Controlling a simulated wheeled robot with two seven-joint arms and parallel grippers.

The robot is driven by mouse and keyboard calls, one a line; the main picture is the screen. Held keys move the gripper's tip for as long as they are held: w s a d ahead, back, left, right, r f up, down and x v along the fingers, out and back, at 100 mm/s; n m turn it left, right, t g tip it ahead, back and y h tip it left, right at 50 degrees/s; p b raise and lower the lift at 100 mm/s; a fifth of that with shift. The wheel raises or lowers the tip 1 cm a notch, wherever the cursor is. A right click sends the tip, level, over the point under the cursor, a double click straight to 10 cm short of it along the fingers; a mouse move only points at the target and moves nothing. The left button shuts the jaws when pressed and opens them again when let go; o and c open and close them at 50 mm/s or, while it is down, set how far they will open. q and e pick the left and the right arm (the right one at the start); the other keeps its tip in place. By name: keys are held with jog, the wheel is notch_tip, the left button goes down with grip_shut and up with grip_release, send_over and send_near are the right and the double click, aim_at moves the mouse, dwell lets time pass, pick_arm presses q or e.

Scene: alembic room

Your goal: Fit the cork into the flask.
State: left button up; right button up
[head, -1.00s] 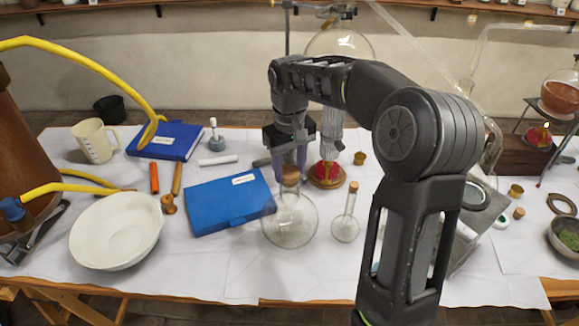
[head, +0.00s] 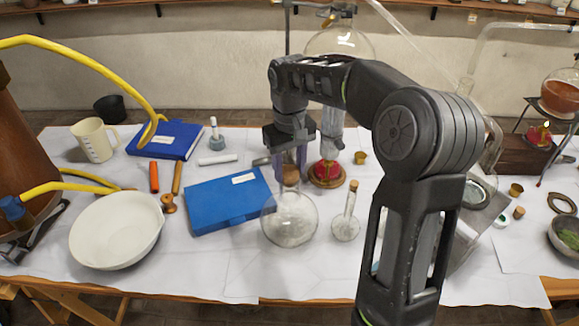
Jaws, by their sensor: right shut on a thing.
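A round clear glass flask (head: 290,222) stands on the white-covered table near the middle. A brown cork (head: 291,175) is at the top of its neck, upright. I cannot tell how deep the cork sits in the neck. My right gripper (head: 291,168) points down over the flask, its fingers shut on the cork. My arm hides part of the table behind and to the right. My left gripper is not in view.
A smaller corked flask (head: 345,226) stands just right of the big flask. A blue box (head: 229,201) lies close on the left, and a white bowl (head: 117,230) further left. A red burner (head: 328,173) stands behind. The front strip of table is clear.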

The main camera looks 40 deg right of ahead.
aim_at(289, 171)
jog(key=o, duration=1.3)
jog(key=shift+o, duration=0.4)
jog(key=o, duration=0.3)
jog(key=shift+r, duration=0.1)
jog(key=shift+r+p, duration=2.1)
jog(key=shift+r, duration=0.3)
jog(key=shift+r+p, duration=0.45)
jog(key=shift+r, duration=0.55)
